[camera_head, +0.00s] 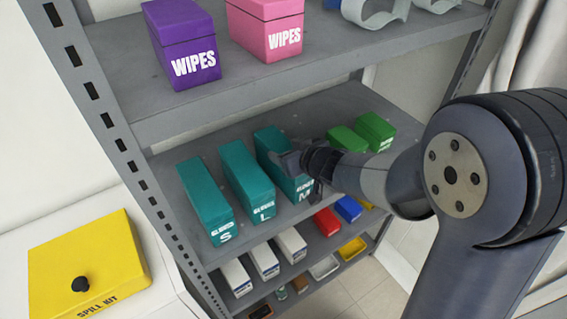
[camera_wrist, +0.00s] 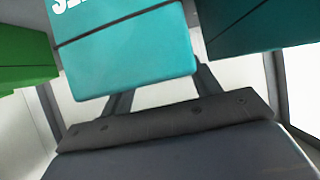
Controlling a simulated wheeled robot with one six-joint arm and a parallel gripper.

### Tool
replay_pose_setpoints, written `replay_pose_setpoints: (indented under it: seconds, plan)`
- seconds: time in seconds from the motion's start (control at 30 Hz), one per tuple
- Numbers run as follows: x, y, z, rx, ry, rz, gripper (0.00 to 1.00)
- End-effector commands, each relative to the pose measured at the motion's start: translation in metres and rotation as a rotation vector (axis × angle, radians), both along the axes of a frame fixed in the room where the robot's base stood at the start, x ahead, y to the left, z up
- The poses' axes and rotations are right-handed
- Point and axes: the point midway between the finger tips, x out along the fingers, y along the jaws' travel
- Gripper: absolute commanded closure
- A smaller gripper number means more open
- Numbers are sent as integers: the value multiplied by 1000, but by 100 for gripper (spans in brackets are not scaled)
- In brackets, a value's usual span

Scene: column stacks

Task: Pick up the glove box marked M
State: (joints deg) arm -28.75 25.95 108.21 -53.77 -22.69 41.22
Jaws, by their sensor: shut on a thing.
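The teal glove box marked M (camera_head: 272,146) is on the middle shelf, at the right end of a row of teal boxes. My gripper (camera_head: 301,168) reaches in from the right and is shut on this box, partly covering its right side. In the wrist view a teal box (camera_wrist: 130,60) with partly cut-off white letters sits between the fingers. I cannot tell whether the box rests on the shelf or is slightly raised.
Teal boxes marked L (camera_head: 246,180) and S (camera_head: 205,200) stand to the left, with L close by. Green boxes (camera_head: 375,131) stand to the right behind my arm. The upper shelf (camera_head: 130,88) holds purple and pink wipes boxes. A yellow spill kit (camera_head: 85,265) lies at left.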

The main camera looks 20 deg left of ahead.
Motion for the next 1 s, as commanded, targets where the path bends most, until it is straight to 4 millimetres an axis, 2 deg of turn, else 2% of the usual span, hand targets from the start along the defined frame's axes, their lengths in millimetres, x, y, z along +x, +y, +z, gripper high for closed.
replay_pose_setpoints:
  seconds: [0.07, 0.47, 0.77, 0.87, 1.0]
  plan:
    - [0, 0, 0, 1, 1, 0, 63]
    - [0, 0, 0, 1, 1, 0, 96]
    - [0, 0, 7, 2, -2, 0, 96]
    - [0, 1, 20, 3, -3, 1, 96]
    - [0, 0, 47, 2, -4, 1, 96]
